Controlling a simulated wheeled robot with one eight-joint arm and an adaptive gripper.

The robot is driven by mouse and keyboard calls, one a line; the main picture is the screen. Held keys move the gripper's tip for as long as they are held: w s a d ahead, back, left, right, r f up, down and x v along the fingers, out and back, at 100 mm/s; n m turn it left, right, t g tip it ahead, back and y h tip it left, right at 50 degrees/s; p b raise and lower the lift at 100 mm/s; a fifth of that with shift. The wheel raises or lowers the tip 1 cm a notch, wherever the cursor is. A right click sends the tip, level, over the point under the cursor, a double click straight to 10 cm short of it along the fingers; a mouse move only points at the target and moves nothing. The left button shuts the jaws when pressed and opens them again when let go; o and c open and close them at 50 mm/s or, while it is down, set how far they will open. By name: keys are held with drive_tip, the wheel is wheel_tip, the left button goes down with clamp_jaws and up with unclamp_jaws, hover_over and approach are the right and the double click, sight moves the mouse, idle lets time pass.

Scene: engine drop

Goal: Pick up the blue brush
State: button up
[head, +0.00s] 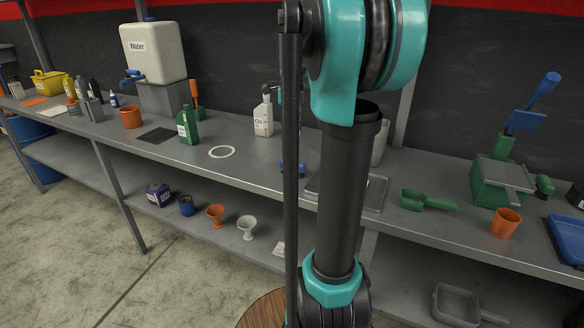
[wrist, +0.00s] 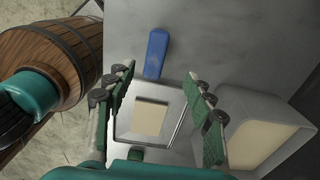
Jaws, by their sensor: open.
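In the wrist view a blue object (wrist: 157,53), seen as a rounded handle-like bar, lies on the grey bench top at the edge of a metal tray; whether bristles are on it cannot be seen. In the head view a small blue piece (head: 293,168) shows on the bench, partly hidden by my arm. My gripper (wrist: 158,78) is open and empty above the tray, its green-padded fingers on either side, with the blue object just beyond the fingertips. My gripper is not visible in the head view.
The metal tray (wrist: 174,122) holds a beige patch, and a white open container (wrist: 262,140) stands close on the right. A wooden barrel (wrist: 45,60) is at the left. In the head view a green box (head: 492,185) with an upright blue tool (head: 525,121) stands right.

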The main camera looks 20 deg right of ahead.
sight(292, 161)
wheel_tip(292, 161, down, 6)
drive_tip(key=shift+f, duration=0.2)
drive_tip(key=shift+s+f, duration=0.25)
drive_tip(key=shift+f, duration=1.1)
drive_tip(key=shift+s+f, duration=0.2)
drive_tip(key=shift+f, duration=1.15)
clamp_jaws()
drive_tip(key=shift+r, duration=0.1)
wheel_tip(292, 161, up, 20)
